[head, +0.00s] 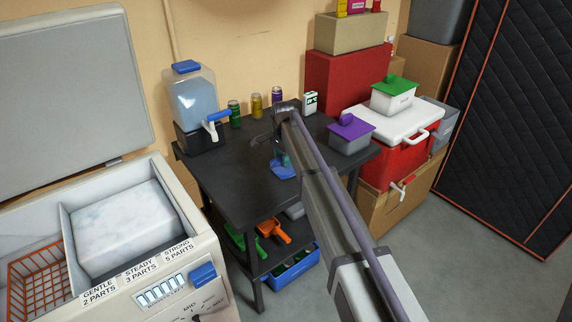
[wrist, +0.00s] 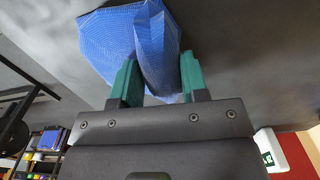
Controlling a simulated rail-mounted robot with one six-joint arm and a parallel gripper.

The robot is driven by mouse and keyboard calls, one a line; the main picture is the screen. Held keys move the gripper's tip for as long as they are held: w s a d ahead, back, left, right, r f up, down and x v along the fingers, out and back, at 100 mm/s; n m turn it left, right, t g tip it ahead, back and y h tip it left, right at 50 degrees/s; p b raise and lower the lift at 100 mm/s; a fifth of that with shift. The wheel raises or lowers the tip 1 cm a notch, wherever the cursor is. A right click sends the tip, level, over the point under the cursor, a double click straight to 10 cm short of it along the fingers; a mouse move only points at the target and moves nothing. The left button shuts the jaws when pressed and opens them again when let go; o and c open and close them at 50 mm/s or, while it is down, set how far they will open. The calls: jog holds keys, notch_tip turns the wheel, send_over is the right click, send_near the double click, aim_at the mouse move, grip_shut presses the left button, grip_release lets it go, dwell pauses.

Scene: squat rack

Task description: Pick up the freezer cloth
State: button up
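The blue freezer cloth (head: 284,172) lies crumpled on the black table, near its middle. In the wrist view it shows as blue cloth with a fine grid pattern (wrist: 110,40) and a raised fold in the middle. My gripper (wrist: 160,70) is down at the cloth, with its two green fingers apart. The raised fold stands between the fingers and seems to fill most of the gap. The frames do not show whether the fingers press on it. In the head view my arm comes from the lower right and the fingertips are small.
The black table (head: 235,190) also bears a blue-lidded water dispenser (head: 193,95), several cans, a small white-and-green box (head: 310,103) and a purple-lidded tub (head: 350,135). An open chest freezer (head: 120,235) stands left. A red cooler (head: 385,150) stands right. The table's front left is clear.

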jog(key=c, duration=0.5)
jog(key=shift+r, duration=0.1)
notch_tip(320, 180, up, 10)
jog(key=p, duration=1)
jog(key=o, duration=0.3)
jog(key=shift+r, duration=0.1)
jog(key=shift+c, duration=1)
jog(key=shift+s, duration=0.1)
